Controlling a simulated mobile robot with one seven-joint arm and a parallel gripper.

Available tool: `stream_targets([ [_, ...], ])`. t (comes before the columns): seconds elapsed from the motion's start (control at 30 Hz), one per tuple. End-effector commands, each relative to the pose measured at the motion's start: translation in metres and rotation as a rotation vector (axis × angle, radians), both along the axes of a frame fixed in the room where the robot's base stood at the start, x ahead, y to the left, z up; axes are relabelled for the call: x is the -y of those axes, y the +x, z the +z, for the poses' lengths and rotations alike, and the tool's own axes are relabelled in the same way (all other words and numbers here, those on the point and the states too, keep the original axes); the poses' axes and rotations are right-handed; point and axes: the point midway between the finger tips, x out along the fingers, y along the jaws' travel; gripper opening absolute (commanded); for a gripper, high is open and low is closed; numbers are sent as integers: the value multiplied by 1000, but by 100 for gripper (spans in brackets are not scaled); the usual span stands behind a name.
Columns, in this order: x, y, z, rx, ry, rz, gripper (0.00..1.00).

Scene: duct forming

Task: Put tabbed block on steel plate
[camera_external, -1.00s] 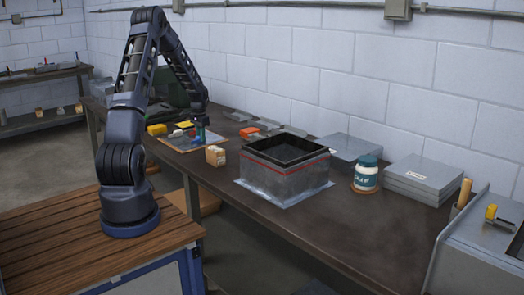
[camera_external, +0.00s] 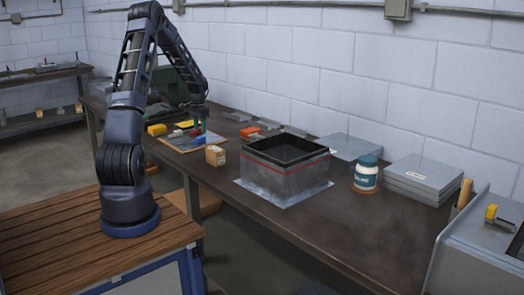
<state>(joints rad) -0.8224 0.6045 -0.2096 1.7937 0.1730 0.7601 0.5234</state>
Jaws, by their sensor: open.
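My gripper (camera_external: 199,128) is open and points down over a board (camera_external: 172,144) at the far left part of the bench. It is small in the view, close to small red, green and blue pieces; I cannot tell whether it touches any. I cannot tell which small piece is the tabbed block. Candidates are a yellow block (camera_external: 157,130) by the board and an orange block (camera_external: 249,131) farther right. Flat grey steel plates lie stacked at the right (camera_external: 418,179), and another flat grey stack (camera_external: 346,147) lies by the wall. Which is the task's plate is unclear.
An open-topped metal duct box (camera_external: 285,180) with a red line stands on a shiny sheet mid-bench. The front right bench top (camera_external: 340,225) is clear.

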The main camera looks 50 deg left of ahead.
Motion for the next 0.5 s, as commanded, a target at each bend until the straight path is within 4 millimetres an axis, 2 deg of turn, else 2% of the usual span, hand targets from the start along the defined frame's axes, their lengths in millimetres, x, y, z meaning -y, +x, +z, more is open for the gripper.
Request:
stream_targets([
  [0.03,0,0,11,2,2,0,48],
  [0.2,0,0,43,1,1,-1,48],
  [0.3,0,0,58,1,1,0,48],
  [0.5,0,0,75,1,0,0,48],
])
